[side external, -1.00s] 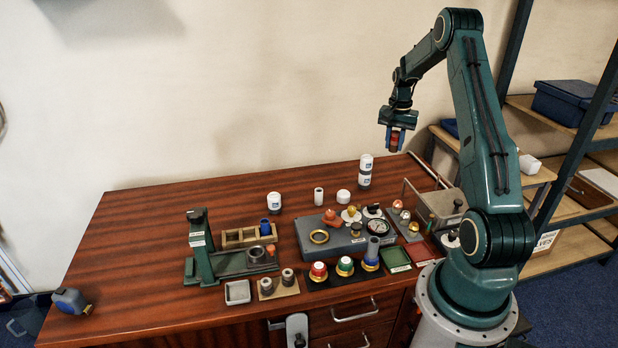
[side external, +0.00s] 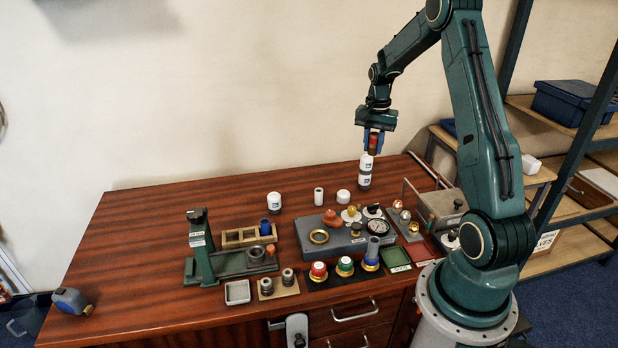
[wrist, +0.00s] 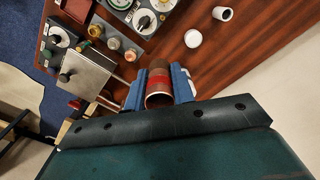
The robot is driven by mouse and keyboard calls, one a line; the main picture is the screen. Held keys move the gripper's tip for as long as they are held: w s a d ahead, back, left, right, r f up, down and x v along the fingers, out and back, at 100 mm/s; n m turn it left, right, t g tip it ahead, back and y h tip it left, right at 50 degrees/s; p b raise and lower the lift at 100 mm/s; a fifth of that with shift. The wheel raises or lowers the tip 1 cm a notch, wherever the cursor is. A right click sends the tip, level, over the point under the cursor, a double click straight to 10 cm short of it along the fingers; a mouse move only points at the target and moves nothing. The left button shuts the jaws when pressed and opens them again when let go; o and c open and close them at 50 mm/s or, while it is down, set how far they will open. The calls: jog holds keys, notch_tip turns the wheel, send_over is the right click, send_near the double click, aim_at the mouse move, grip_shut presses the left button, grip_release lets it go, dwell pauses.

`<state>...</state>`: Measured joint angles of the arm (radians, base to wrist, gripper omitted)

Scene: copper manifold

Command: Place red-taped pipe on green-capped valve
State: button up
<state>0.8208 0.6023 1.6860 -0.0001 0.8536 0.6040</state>
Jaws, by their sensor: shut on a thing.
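My gripper (side external: 373,148) has its blue fingers shut on the red-taped pipe (side external: 373,142), held above the back right of the bench. In the wrist view the pipe (wrist: 159,80) is a brown, open-ended tube with a red band, between the two fingers (wrist: 159,90). The green-capped valve (side external: 345,266) stands in the front row on a black mat, well below and in front of my gripper. It is between a red-capped valve (side external: 318,271) and a blue-banded valve (side external: 371,255) with a grey pipe standing on it. No pipe is on the green cap.
White bottles (side external: 365,171) stand directly under or behind my gripper in the side view. A grey block with a gauge (side external: 378,227) lies behind the valves.

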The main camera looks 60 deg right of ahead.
jog(key=a+r, duration=0.3)
jog(key=a, duration=1.1)
send_over(346, 260)
jog(key=shift+n, duration=0.3)
jog(key=shift+f, duration=8.1)
jog(key=shift+f, duration=1.8)
jog(key=shift+f, duration=0.15)
jog(key=o, duration=1)
